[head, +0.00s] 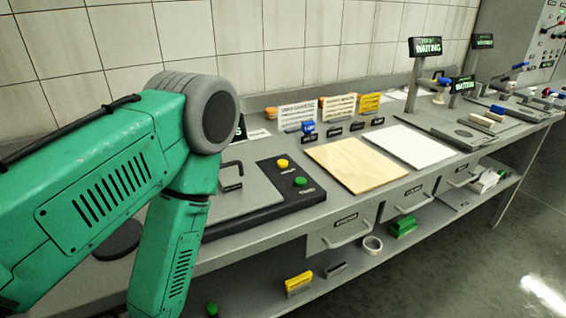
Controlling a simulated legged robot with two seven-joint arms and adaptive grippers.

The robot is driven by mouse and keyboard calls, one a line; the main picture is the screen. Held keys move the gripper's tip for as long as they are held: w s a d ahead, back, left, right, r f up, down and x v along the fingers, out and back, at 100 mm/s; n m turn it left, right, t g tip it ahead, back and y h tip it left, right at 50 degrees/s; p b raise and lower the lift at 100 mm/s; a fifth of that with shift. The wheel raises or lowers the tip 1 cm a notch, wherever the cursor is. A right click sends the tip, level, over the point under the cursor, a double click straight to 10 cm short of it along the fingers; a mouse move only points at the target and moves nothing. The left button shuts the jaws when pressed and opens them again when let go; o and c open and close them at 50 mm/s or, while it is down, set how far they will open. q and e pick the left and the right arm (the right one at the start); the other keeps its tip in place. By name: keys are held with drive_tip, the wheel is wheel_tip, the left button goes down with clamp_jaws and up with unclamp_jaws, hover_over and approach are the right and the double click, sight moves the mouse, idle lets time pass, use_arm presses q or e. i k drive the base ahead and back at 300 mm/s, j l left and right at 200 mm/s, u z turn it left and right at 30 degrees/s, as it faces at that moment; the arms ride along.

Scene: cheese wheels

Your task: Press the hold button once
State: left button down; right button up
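A black control panel (262,216) lies on the bench beside my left arm. It carries a yellow button (282,163) and, nearer the front edge, a green button (300,181). Small labels sit beside both buttons, but they are too small to read, so I cannot tell which one is the hold button. My green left arm fills the left of the head view and bends downward to the left of the panel, apart from both buttons. Its gripper is below the picture edge. My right arm and gripper are not in view.
A wooden board (356,163) and a white board (412,146) lie to the right. Signs reading WAITING (425,47) stand farther back. Drawers (342,227) and a lower shelf are below. A tiled wall is behind.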

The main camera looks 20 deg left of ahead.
sight(282, 164)
drive_tip(key=i+l+u, duration=0.3)
drive_tip(key=u, duration=0.2)
drive_tip(key=i+l+u, duration=0.3)
drive_tip(key=l+u, duration=0.15)
